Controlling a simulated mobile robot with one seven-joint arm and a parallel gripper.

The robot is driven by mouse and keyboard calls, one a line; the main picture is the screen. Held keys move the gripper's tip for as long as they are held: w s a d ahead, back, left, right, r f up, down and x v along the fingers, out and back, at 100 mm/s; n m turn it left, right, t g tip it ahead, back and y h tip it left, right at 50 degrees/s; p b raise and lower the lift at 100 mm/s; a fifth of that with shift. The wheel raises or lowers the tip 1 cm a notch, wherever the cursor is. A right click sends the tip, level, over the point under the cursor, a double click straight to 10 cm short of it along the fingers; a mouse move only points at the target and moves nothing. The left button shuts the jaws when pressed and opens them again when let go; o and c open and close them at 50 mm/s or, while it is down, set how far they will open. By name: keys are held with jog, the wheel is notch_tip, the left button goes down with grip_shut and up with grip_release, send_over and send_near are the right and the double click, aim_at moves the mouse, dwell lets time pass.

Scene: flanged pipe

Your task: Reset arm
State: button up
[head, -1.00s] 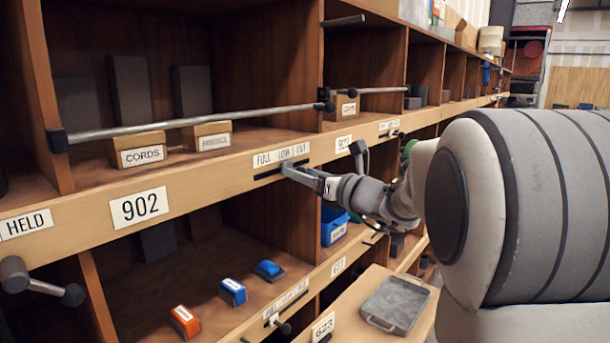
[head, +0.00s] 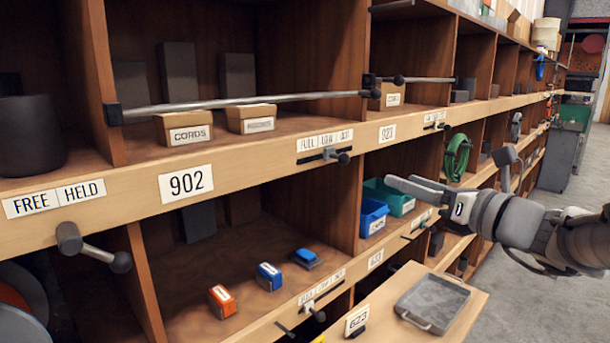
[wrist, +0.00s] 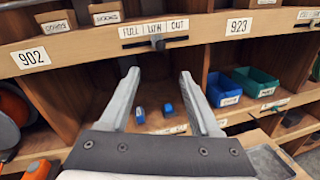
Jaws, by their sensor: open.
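My gripper (head: 410,187) is open and empty, held out in free air in front of the shelving, right of the 902 bay. In the wrist view the two fingers of my gripper (wrist: 158,76) stand wide apart with nothing between them. The slider knob (head: 341,157) under the FULL LOW OUT label (head: 325,140) is clear of my gripper. The slider also shows in the wrist view (wrist: 157,42), roughly below LOW.
A tray (head: 432,302) lies on a pulled-out board below my gripper. A blue bin (head: 372,217) and a green bin (head: 400,200) stand in the shelf behind it. A lever (head: 92,247) juts out at left. Open floor (head: 540,225) lies at right.

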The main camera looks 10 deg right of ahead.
jog(key=shift+s+d, duration=0.2)
jog(key=shift+s, duration=0.25)
jog(key=s+a+f+n+g, duration=0.5)
jog(key=a+n, duration=0.3)
jog(key=s+a+f+n+g, duration=0.4)
jog(key=s+a+f+n, duration=0.1)
jog(key=a+n, duration=0.2)
jog(key=s+d+f+n+g+h, duration=0.1)
jog(key=s+d+f+n+h, duration=0.2)
jog(key=n, duration=1.5)
jog(key=s+f+h, duration=0.4)
jog(key=s, duration=0.2)
jog(key=shift+d+g+h, duration=0.3)
jog(key=shift+g, duration=0.1)
